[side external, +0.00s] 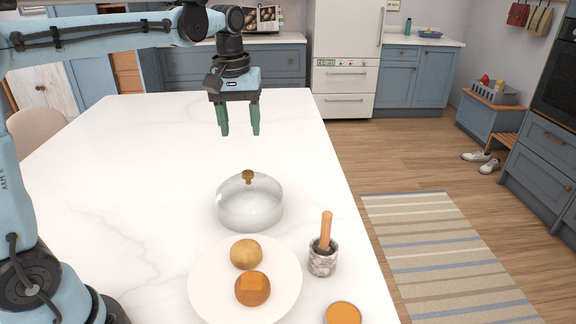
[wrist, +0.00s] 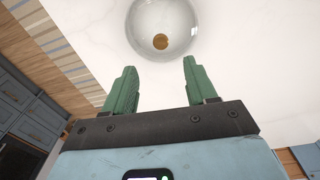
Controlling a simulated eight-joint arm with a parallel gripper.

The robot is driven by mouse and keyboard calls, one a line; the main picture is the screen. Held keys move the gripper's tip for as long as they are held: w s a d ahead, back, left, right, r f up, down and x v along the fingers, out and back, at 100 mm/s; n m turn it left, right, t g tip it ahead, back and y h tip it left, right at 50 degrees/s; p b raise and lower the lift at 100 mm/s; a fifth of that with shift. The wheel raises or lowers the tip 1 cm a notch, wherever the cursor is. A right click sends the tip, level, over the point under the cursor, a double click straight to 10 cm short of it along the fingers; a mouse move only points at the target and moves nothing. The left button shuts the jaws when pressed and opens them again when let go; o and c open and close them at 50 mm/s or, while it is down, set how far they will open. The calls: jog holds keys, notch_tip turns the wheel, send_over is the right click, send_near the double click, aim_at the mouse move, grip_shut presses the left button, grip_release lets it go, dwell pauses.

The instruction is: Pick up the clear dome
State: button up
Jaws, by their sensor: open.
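The clear dome (side external: 250,207) stands on the white table, a see-through glass cover with a small brown knob (side external: 248,176) on top. In the wrist view the dome (wrist: 180,22) is at the top edge, partly cut off, with its knob (wrist: 160,41) showing. My gripper (side external: 240,134) is open and empty, above the table and higher than the dome, on its far side in the side view. Its green fingers (wrist: 158,80) are apart and touch nothing.
A white plate (side external: 205,285) with a potato (side external: 246,254) and an orange-brown bun (side external: 253,289) sits just in front of the dome. A stone mortar with a wooden pestle (side external: 323,258) and an orange-topped round item (side external: 343,313) stand by the table's right edge. The table's left side is clear.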

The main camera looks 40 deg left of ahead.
aim_at(247, 172)
jog(key=shift+n+g, duration=0.4)
jog(key=f, duration=0.4)
jog(key=w+f, duration=0.1)
jog(key=f, duration=0.7)
jog(key=shift+w+a+f, duration=0.1)
jog(key=shift+w+a, duration=0.1)
jog(key=shift+a, duration=0.1)
grip_shut()
